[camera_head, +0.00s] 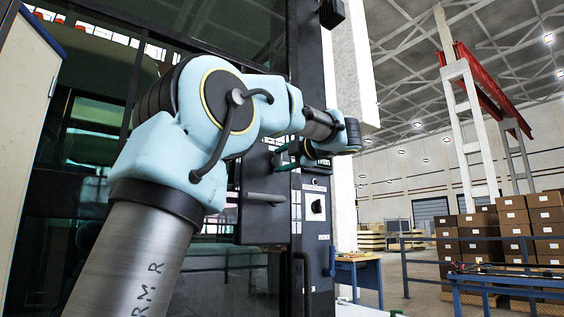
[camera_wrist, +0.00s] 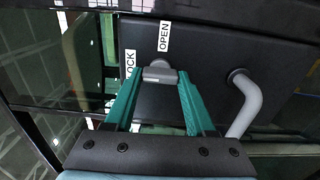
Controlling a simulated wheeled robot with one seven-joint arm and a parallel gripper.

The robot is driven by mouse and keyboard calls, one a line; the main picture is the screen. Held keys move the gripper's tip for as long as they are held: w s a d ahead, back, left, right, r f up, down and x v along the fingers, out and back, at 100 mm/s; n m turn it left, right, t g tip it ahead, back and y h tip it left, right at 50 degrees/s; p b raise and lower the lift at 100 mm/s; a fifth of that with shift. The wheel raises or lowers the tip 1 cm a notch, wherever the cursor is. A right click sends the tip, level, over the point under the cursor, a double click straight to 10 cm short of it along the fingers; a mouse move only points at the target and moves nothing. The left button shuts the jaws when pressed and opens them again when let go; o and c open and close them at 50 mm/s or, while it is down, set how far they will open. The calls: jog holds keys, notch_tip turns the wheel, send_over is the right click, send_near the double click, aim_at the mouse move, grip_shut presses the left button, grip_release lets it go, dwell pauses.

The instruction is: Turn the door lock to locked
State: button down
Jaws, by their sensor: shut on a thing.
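The door lock is a small grey knob (camera_wrist: 160,73) on a black plate (camera_wrist: 210,60) in the wrist view. An OPEN label (camera_wrist: 164,37) sits just above it. A LOCK label (camera_wrist: 130,64) is at its left, partly hidden by a finger. My gripper (camera_wrist: 160,80) has green fingers on both sides of the knob and is shut on it. The knob's exact turn angle is hard to tell. In the head view my gripper (camera_head: 285,160) reaches the lock plate (camera_head: 258,222), and the knob is hidden there.
A grey door handle (camera_wrist: 246,104) sticks out to the right of the knob in the wrist view; it also shows below my gripper in the head view (camera_head: 265,197). A control panel with a switch (camera_head: 317,207) stands right of the lock plate. Glass panes surround the plate.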

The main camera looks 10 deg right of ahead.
jog(key=shift+c, duration=1.2)
grip_release()
jog(key=b+v, duration=0.1)
jog(key=v, duration=0.9)
jog(key=shift+s+d, duration=0.2)
jog(key=shift+s, duration=0.15)
